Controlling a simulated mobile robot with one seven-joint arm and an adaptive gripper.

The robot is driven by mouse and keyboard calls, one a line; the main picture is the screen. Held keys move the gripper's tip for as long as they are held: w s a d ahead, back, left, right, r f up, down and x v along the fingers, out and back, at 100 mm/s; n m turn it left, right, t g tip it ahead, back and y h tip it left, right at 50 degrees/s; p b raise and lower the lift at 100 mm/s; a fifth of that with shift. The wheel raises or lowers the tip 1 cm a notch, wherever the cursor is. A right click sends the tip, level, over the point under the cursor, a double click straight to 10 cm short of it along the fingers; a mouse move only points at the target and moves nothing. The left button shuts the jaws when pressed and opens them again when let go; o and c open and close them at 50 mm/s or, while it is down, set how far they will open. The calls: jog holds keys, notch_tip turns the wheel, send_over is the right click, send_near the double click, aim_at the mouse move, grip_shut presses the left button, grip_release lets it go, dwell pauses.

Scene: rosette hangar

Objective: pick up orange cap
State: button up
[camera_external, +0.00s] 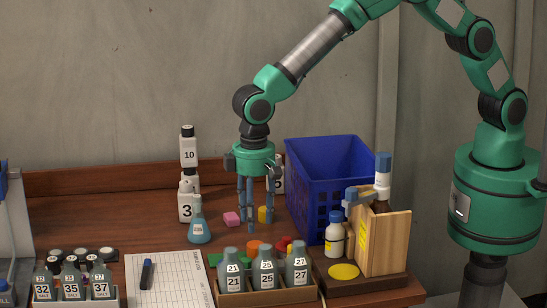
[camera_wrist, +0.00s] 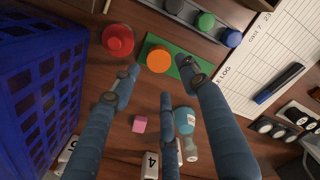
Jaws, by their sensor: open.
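The orange cap (camera_wrist: 158,59) is a round disc lying on a green mat (camera_wrist: 185,68) in the wrist view. In the outside view the orange cap (camera_external: 255,245) shows partly behind the bottle rack. My gripper (camera_external: 251,220) points down above the table, behind the cap. Its three blue fingers are spread and hold nothing; in the wrist view my gripper (camera_wrist: 158,80) has the cap just beyond the gap between its fingertips. A red cap (camera_wrist: 117,40) lies beside the orange one, off to its left.
A blue crate (camera_external: 305,195) stands right of my gripper. A rack of bottles (camera_external: 265,297) is in front. A pink block (camera_external: 231,218), a blue flask (camera_external: 199,230) and numbered white bottles (camera_external: 187,205) stand close by. A log sheet (camera_external: 170,280) lies at the front left.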

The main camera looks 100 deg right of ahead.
aim_at(255, 246)
jog(key=shift+f, duration=1.8)
jog(key=shift+f, duration=0.1)
jog(key=shift+d+f+b, duration=0.1)
jog(key=shift+f+b, duration=0.65)
jog(key=shift+f, duration=1.75)
jog(key=c, duration=0.5)
